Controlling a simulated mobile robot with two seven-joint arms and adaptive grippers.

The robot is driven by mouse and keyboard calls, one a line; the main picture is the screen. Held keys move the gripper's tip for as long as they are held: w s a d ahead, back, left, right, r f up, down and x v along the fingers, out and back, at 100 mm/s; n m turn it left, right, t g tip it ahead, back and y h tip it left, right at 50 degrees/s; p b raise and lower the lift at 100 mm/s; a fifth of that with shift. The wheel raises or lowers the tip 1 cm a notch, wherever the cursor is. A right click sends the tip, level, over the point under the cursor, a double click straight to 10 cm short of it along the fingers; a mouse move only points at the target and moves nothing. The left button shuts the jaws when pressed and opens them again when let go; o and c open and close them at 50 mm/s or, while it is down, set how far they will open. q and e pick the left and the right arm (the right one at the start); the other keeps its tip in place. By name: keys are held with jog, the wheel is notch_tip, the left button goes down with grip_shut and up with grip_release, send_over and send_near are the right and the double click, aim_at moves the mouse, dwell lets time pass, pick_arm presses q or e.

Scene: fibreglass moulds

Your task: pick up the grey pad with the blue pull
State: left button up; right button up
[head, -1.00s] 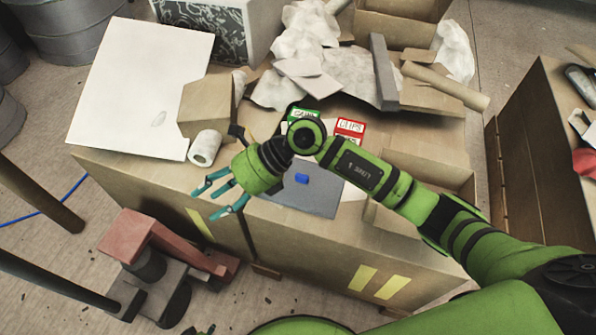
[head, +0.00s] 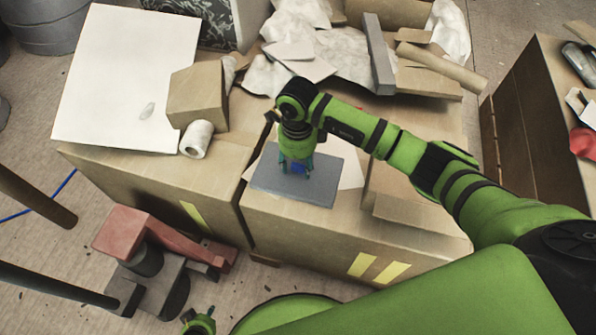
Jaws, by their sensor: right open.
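The grey pad (head: 312,193) lies flat near the front edge of the cardboard-coloured work surface. Its blue pull (head: 299,169) stands near the pad's middle, partly hidden by my fingers. My right gripper (head: 295,172) points down over the pad, with its open teal fingers around the blue pull. I cannot tell whether the fingertips touch the pad.
A white paper roll (head: 197,139), a cardboard box (head: 198,96) and a large white board (head: 130,75) are at the left. Crumpled white sheets (head: 345,58) and a grey bar (head: 378,55) lie behind. An open carton (head: 400,185) stands right of the pad.

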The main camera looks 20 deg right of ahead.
jog(key=shift+f, duration=0.15)
jog(key=shift+c, duration=0.4)
grip_shut()
